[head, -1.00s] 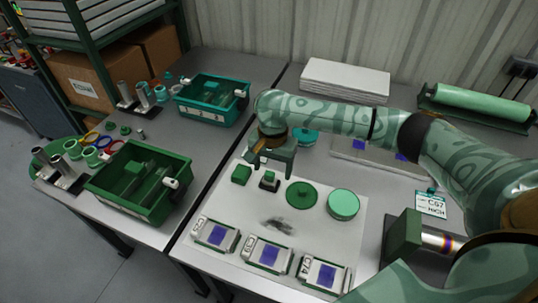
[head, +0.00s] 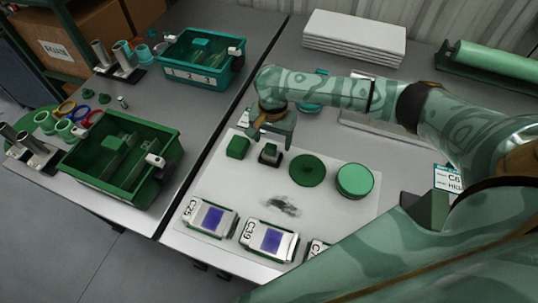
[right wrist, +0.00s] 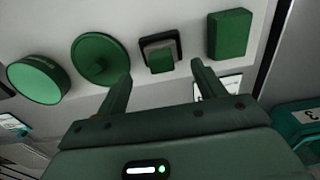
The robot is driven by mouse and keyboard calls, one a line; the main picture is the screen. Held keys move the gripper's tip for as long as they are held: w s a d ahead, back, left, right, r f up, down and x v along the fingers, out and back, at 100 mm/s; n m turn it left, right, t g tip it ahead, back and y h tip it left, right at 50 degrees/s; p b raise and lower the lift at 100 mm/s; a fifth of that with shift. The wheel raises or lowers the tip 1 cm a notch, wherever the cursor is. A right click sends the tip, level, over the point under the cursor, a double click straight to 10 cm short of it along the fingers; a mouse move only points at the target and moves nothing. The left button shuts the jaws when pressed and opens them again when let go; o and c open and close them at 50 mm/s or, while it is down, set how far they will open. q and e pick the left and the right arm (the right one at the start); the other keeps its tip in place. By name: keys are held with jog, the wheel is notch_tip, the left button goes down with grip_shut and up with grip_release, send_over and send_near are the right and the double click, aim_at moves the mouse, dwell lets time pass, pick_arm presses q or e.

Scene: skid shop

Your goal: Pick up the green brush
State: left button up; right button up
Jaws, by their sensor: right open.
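A small green piece on a dark square base (head: 270,154) stands on the white mat (head: 330,222). It looks most like the brush, but bristles cannot be made out. It also shows in the right wrist view (right wrist: 160,58), beyond and between the fingertips. My right gripper (head: 272,138) is open and empty just behind it, with fingers pointing down. The fingers also show in the right wrist view (right wrist: 160,75), apart and not touching it. A plain green block (head: 238,147) stands to its left. A dark green disc with a knob (head: 307,170) lies to its right. My left gripper is not in view.
A round light green tin (head: 354,181) stands right of the disc. Labelled cases with blue panels (head: 210,216) line the mat's front. Green (head: 160,187) and teal (head: 204,74) bins stand on the left table. A white stack (head: 354,38) lies behind my right arm.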

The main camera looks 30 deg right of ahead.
aim_at(271, 146)
jog(key=f+b, duration=0.1)
jog(key=f, duration=0.1)
jog(key=f+b, duration=0.3)
jog(key=f, duration=0.1)
jog(key=shift+a, duration=0.3)
jog(key=shift+r, duration=0.3)
jog(key=c, duration=1.1)
